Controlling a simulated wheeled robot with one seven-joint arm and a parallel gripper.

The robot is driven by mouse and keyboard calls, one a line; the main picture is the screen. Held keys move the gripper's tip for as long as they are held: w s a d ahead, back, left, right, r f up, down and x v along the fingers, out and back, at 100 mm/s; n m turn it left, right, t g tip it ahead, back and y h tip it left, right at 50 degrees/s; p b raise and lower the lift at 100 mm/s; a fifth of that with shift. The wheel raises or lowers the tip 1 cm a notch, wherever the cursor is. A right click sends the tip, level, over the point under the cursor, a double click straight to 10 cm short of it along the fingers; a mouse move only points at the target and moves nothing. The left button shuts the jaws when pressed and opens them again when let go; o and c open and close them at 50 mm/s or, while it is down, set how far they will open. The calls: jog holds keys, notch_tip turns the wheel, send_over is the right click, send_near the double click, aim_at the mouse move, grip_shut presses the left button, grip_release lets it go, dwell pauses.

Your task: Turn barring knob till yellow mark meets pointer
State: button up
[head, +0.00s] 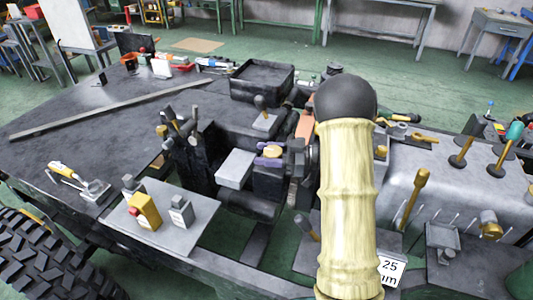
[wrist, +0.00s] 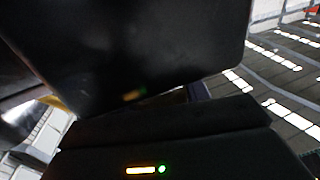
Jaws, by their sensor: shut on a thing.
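In the head view a small tan knob (head: 272,151) sits on a dark block in the middle of the chassis. I take it to be the barring knob. Purple jaw pads of my gripper (head: 268,154) lie on both sides of it, and the gripper is shut on it. In the wrist view dark housings fill most of the picture, with a sliver of purple and a yellowish edge showing behind them. The contact itself is hidden there. I cannot make out the yellow mark or the pointer in either view.
A pale grey box (head: 235,169) stands just left of the knob. Dark upright levers (head: 175,126) rise farther left. A plate with a yellow block (head: 145,211) lies front left. Tan-handled levers stand on the grey housing (head: 435,188) at right. My cream arm link hides the area right of the knob.

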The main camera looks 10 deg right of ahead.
aim_at(266, 149)
jog(key=o, duration=1)
notch_tip(266, 149, up, 10)
jog(key=shift+r+p, duration=0.1)
jog(key=shift+p, duration=0.4)
